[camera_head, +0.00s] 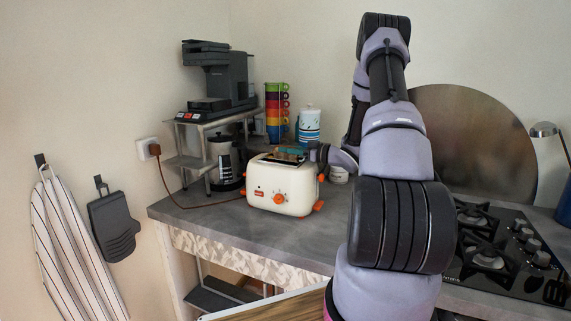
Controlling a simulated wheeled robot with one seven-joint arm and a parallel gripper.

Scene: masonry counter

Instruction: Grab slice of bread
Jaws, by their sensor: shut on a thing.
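A cream toaster (283,189) with orange knobs and feet stands on the grey counter. My arm reaches in from the right, and my gripper (291,154) is at the slots in the toaster's top. It is shut on what appears to be the slice of bread. The slice is too small and too covered by the gripper to make out clearly, and I cannot tell how far it sits in the slot.
A coffee machine (219,80) stands on a metal rack (187,163), with a French press (222,160) below. Stacked coloured mugs (276,112) and a blue-white canister (309,126) stand behind the toaster. A gas hob (499,245) is at right. The counter's front left is clear.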

